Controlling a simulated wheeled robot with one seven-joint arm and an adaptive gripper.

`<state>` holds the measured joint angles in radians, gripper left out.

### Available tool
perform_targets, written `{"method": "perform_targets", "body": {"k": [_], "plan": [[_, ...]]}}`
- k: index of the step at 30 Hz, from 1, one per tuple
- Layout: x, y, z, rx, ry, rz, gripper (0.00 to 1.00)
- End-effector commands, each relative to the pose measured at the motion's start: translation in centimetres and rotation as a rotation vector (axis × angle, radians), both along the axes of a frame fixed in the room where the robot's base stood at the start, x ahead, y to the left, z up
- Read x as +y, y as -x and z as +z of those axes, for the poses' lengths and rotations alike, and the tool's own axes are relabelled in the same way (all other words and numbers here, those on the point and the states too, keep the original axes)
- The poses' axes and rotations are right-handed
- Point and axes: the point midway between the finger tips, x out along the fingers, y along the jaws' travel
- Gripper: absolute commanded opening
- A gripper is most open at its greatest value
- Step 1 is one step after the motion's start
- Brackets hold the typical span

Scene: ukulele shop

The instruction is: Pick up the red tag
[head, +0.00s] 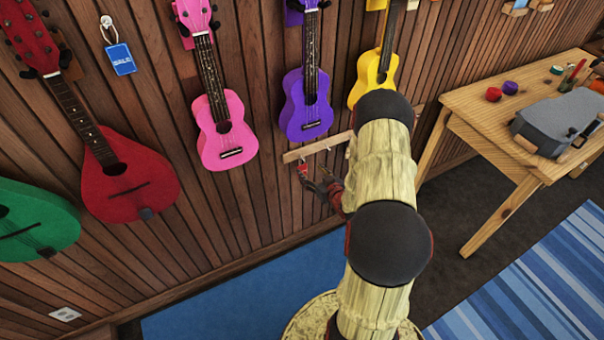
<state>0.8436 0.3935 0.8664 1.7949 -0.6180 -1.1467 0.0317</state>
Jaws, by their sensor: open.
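A small red tag (303,169) hangs from a hook on a wooden rail (318,147) on the slatted wall, below the pink and purple ukuleles. My gripper (318,183) is just below and to the right of the tag, close to it, with its fingers apart and nothing seen between them. Whether a finger touches the tag is too small to tell. My arm hides the right part of the rail and part of the gripper.
Above hang a pink ukulele (226,130), a purple ukulele (307,105) and a yellow ukulele (373,78). A red instrument (128,180) and a blue sale tag (121,59) are at left. A wooden table (480,108) with a grey case (560,118) stands at right.

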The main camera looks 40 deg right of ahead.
Motion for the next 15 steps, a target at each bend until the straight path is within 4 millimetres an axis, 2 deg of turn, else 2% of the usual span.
{"method": "perform_targets", "body": {"k": [1,4,15], "plan": [[0.0,0.4,-0.7,-0.022,-0.005,0.000,0.56],[0.0,0.3,-0.9,-0.051,-0.008,0.002,0.56],[-0.7,-2.5,-2.0,-0.058,-0.007,0.004,0.56]]}}
